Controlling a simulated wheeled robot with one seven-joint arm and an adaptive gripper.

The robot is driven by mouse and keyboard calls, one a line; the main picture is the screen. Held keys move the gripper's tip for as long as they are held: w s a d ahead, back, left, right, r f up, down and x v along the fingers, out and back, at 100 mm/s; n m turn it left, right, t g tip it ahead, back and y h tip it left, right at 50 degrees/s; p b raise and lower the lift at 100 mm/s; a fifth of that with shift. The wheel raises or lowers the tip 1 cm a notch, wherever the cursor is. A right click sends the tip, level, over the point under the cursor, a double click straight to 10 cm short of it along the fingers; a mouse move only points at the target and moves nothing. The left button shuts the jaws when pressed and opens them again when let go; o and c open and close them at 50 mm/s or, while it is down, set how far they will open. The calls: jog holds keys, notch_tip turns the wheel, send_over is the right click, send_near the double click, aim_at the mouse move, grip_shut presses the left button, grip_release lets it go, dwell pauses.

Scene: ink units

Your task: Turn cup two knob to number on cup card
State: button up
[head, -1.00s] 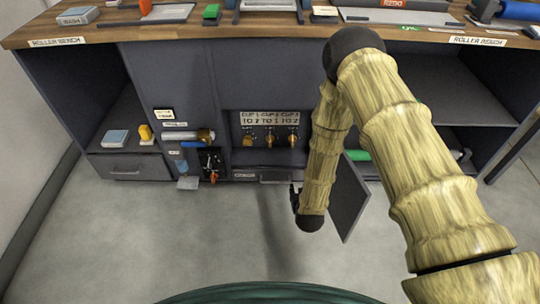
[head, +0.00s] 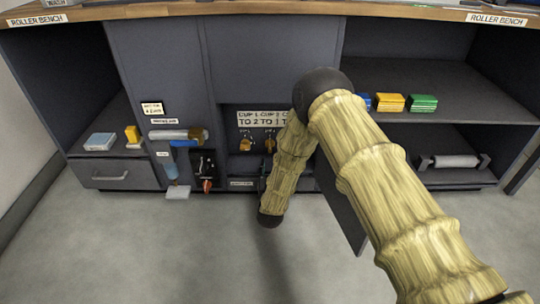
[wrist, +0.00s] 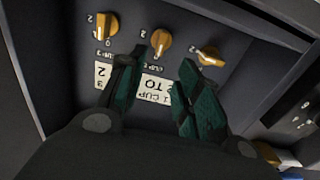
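The cup card (head: 262,118) is a white label above the knobs in the head view. It appears to read cup 1 to 2 and cup 2 to 1; its right end is behind my arm. The cup two knob (head: 270,144) is orange, the middle one of three. The wrist view is roughly upside down, and there the cup two knob (wrist: 160,40) is just beyond and between my fingertips. My gripper (wrist: 164,62) is open and empty, its dark green fingers either side of the knob's line. I cannot tell whether they touch it.
The cup one knob (wrist: 210,56) and the cup three knob (wrist: 105,26) flank the middle one closely. An open grey door (head: 342,205) hangs right of my forearm.

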aim_at(270, 148)
jog(key=w+b, duration=0.4)
jog(key=w, duration=0.5)
jog(key=shift+w+f+b, duration=0.1)
jog(key=shift+w+b, duration=0.3)
jog(key=shift+w, duration=0.5)
grip_shut()
